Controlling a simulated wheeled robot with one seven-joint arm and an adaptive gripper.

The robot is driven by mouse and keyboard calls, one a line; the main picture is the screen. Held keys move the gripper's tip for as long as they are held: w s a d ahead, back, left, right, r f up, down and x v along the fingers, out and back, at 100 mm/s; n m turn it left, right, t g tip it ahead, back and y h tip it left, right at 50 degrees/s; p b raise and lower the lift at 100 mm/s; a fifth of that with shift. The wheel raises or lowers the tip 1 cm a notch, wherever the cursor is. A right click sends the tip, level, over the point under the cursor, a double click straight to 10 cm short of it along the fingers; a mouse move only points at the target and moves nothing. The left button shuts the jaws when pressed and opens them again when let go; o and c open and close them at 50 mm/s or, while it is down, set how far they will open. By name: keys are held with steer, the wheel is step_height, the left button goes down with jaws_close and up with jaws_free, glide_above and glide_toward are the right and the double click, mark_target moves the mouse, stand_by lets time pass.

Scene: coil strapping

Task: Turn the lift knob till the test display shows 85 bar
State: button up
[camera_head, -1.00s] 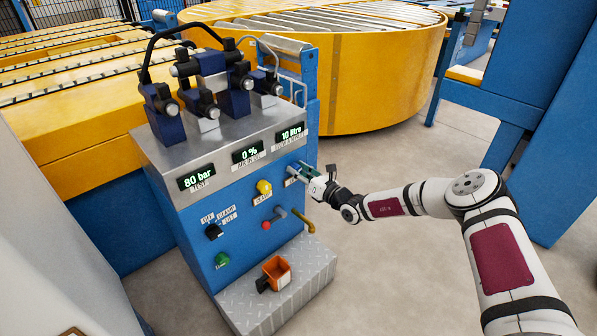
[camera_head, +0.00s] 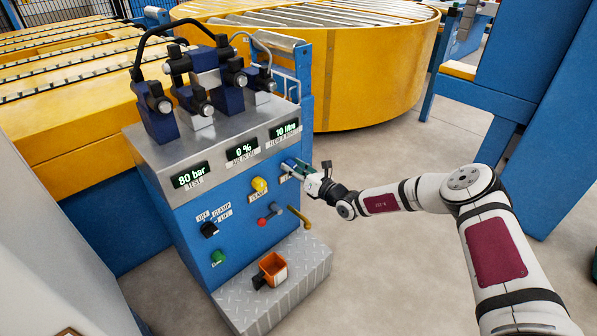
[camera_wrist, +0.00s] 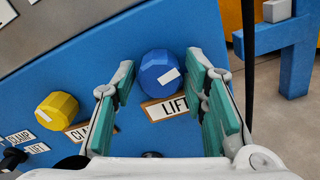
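The test display (camera_head: 190,176) on the blue panel reads 80 bar. The blue, faceted lift knob (camera_wrist: 160,76) shows in the wrist view above its LIFT label (camera_wrist: 170,106), with a small white mark on its face. My gripper (camera_wrist: 161,72) is open, with one green-padded finger to each side of the knob. A gap shows at the left finger; the right finger appears closer, and I cannot tell whether it touches. In the head view my gripper (camera_head: 293,166) is at the panel's upper right and hides the knob.
The yellow clamp knob (camera_head: 259,185) sits left of my gripper and also shows in the wrist view (camera_wrist: 57,110). Below are a red-tipped lever (camera_head: 268,217), a brass-coloured handle (camera_head: 299,217), a black selector (camera_head: 209,229) and a green button (camera_head: 218,257). An orange box (camera_head: 273,268) stands on the step.

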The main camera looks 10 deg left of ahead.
steer(key=v, duration=1.2)
steer(key=s+a+r+n+g+y, duration=0.1)
steer(key=s+a+r+n+g, duration=0.1)
steer(key=s+r+n+g, duration=0.35)
steer(key=s+a+r+n+g+y, duration=0.1)
steer(key=s+a+r+n+g, duration=0.15)
steer(key=r+n, duration=0.45)
steer(key=s+d+r+n+g+h, duration=0.1)
steer(key=s+r+n+g+h, duration=0.1)
steer(key=s+r+n, duration=0.3)
steer(key=s+d+r+n+g+h, duration=0.2)
steer(key=s+r+n+g, duration=0.15)
steer(key=s, duration=0.45)
steer(key=s+d+r+n+t+h, duration=0.1)
steer(key=s+d+r+n+h, duration=0.25)
steer(key=s+d, duration=0.6)
steer(key=s+d+r+n+t+h, duration=0.1)
steer(key=s+d+r+n+h, duration=0.35)
steer(key=s, duration=0.75)
steer(key=s+d+r+n+t+h, duration=0.1)
steer(key=s+d+h, duration=0.3)
steer(key=s+d, duration=0.55)
step_height(320, 180, up, 29)
steer(key=s+t+p, duration=0.1)
steer(key=t+p, duration=0.2)
steer(key=p, duration=2.4)
steer(key=shift+t, duration=0.35)
